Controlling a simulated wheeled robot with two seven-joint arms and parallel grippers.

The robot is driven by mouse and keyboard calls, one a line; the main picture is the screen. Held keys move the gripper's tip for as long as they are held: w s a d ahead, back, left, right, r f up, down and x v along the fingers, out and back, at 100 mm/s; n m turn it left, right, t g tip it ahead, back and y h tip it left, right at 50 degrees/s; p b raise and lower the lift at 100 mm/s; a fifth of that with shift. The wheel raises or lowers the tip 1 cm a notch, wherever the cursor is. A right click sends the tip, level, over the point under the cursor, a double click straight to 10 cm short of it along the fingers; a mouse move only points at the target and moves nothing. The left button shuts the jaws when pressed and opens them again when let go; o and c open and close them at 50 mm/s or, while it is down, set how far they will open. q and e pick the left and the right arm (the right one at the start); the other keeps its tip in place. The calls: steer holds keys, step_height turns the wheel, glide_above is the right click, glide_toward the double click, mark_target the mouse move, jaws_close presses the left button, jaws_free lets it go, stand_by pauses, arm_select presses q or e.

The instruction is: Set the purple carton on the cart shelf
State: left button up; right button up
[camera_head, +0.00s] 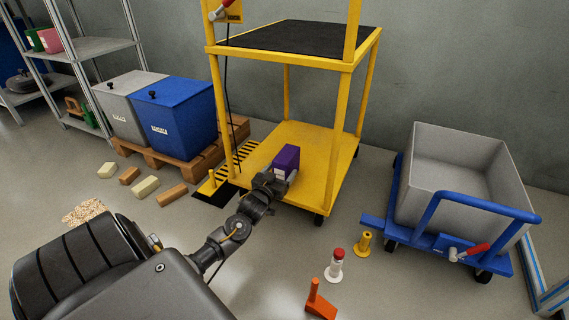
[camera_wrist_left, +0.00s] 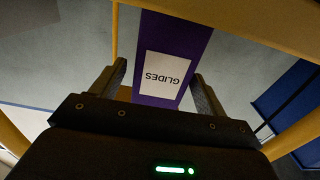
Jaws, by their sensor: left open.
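The purple carton (camera_head: 286,158) with a white label is over the yellow lower shelf (camera_head: 315,147) of the cart and looks to be standing on it. In the left wrist view the carton (camera_wrist_left: 185,38) shows its label, "GLIDES", upside down. My left gripper (camera_head: 275,178) is at the carton's near side, at the front edge of the shelf. Its fingers (camera_wrist_left: 158,88) are open, one on each side of the carton's near end, with a gap visible at the left finger. The carton's underside is hidden. My right gripper is not in view.
Yellow cart posts (camera_head: 336,130) stand close on both sides, under the black top deck (camera_head: 300,36). A grey tub (camera_head: 455,170) on a blue trolley is at the right. A red-topped white post (camera_head: 335,264) and an orange object (camera_head: 320,300) stand on the floor in front.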

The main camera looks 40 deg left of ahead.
arm_select(q)
steer(key=p+v, duration=0.3)
steer(key=v, duration=0.5)
steer(key=shift+s+p, duration=0.15)
steer(key=shift+p, duration=0.15)
steer(key=shift+d, duration=0.1)
